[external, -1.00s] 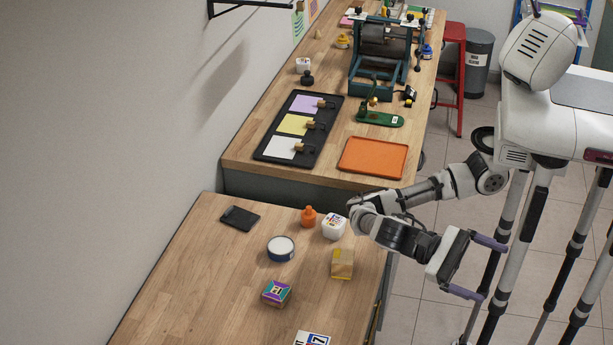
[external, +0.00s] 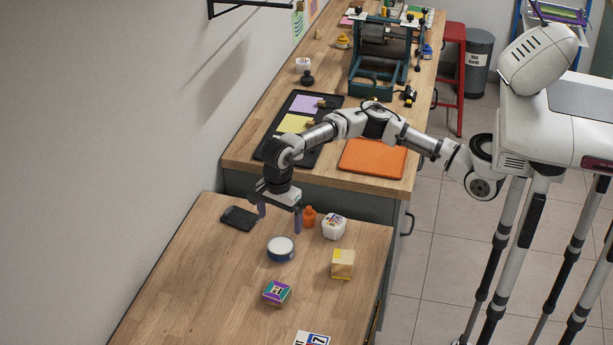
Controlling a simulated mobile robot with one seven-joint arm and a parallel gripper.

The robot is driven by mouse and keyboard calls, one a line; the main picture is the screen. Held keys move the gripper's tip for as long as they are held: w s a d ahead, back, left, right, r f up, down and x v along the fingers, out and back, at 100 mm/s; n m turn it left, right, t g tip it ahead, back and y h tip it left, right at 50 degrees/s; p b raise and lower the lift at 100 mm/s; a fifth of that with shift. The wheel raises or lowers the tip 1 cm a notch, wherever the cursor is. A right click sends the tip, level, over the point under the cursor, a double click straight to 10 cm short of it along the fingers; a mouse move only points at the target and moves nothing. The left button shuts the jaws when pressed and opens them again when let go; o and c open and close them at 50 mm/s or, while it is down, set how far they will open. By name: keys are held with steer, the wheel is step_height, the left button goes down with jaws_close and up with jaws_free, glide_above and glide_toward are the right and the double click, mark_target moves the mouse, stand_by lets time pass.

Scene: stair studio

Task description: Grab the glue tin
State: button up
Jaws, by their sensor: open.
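A round, low tin (external: 281,248) with a dark blue side and a white top stands on the near wooden table; it looks like the glue tin, but I can read no label. My gripper (external: 280,220) is open, its two purple fingers pointing down. It is above the table, just behind the tin in the picture, with nothing between the fingers. The right finger appears close to a small orange bottle (external: 309,217); I cannot tell whether they touch.
A white patterned jar (external: 334,226), a yellow and wood-coloured block (external: 342,263) and a colourful box (external: 276,293) stand around the tin. A flat black object (external: 239,218) lies left. The higher bench (external: 230,160) with an orange tray (external: 373,158) is behind. The table's left front is clear.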

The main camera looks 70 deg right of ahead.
glide_above(281, 245)
steer(key=f, duration=0.5)
steer(key=shift+a+p, duration=0.2)
steer(key=shift+p, duration=0.15)
steer(key=shift+d+f+p, duration=0.1)
steer(key=shift+f+p, duration=0.85)
steer(key=shift+f, duration=1.7)
steer(key=shift+r, duration=0.1)
steer(key=c, duration=1.3)
